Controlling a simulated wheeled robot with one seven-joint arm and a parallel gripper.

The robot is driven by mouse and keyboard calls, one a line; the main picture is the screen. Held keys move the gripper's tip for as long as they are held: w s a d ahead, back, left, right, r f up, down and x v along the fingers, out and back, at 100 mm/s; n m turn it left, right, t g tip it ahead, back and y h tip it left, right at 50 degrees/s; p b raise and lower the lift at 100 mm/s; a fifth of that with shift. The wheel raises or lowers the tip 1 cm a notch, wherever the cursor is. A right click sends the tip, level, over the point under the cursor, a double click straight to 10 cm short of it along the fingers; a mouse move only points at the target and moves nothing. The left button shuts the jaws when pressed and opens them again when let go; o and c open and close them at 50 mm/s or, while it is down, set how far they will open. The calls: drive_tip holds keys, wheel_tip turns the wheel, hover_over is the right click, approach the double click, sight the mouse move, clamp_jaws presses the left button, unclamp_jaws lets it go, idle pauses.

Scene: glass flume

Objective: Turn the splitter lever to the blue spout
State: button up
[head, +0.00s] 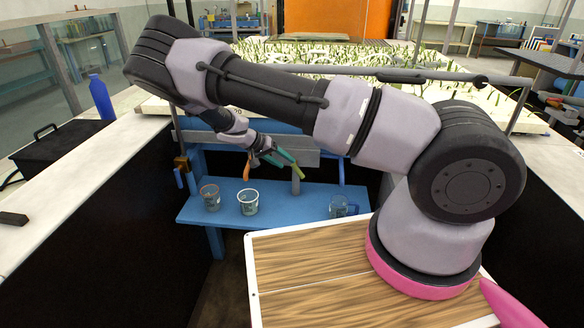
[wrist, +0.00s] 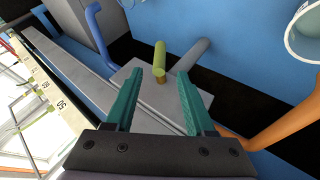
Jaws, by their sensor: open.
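The splitter is a grey block (wrist: 133,82), with a short yellow-green lever (wrist: 159,58) on a brass pivot, in the wrist view. The lever points up in that picture, between the blue spout (wrist: 98,28) at left and the grey spout (wrist: 192,54) at right. The orange spout (wrist: 278,122) is at lower right. In the head view the orange spout (head: 247,170), grey spout (head: 296,180) and blue spout (head: 341,169) show; the lever is hidden. My gripper (head: 284,160), with teal fingers, is open. In the wrist view its fingers (wrist: 160,75) lie either side of the lever; contact cannot be told.
A blue shelf (head: 285,212) below the spouts carries a red-rimmed cup (head: 210,198), a white-rimmed cup (head: 248,203) and a blue-handled cup (head: 339,208). A blue bottle (head: 101,98) and a black box (head: 62,143) stand on the left ledge.

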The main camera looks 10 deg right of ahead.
drive_tip(key=shift+v, duration=1.75)
drive_tip(key=s+d+r+m+y, duration=0.1)
drive_tip(key=s+d+r+y, duration=0.25)
drive_tip(key=r, duration=0.65)
drive_tip(key=s+d+r+y, duration=0.2)
drive_tip(key=s+r+y, duration=0.15)
drive_tip(key=r, duration=0.75)
drive_tip(key=s+d+r+m+y, duration=0.1)
drive_tip(key=s+d+r+y, duration=0.25)
drive_tip(key=r, duration=0.65)
drive_tip(key=s+d+r+n+t, duration=0.1)
drive_tip(key=s+r+t, duration=0.1)
drive_tip(key=s+r, duration=0.4)
drive_tip(key=s+d+r+n+t, duration=0.1)
drive_tip(key=s+r, duration=0.5)
drive_tip(key=s, duration=0.6)
drive_tip(key=shift+d+r+t, duration=0.4)
drive_tip(key=shift+d+t, duration=0.25)
drive_tip(key=shift+t, duration=0.35)
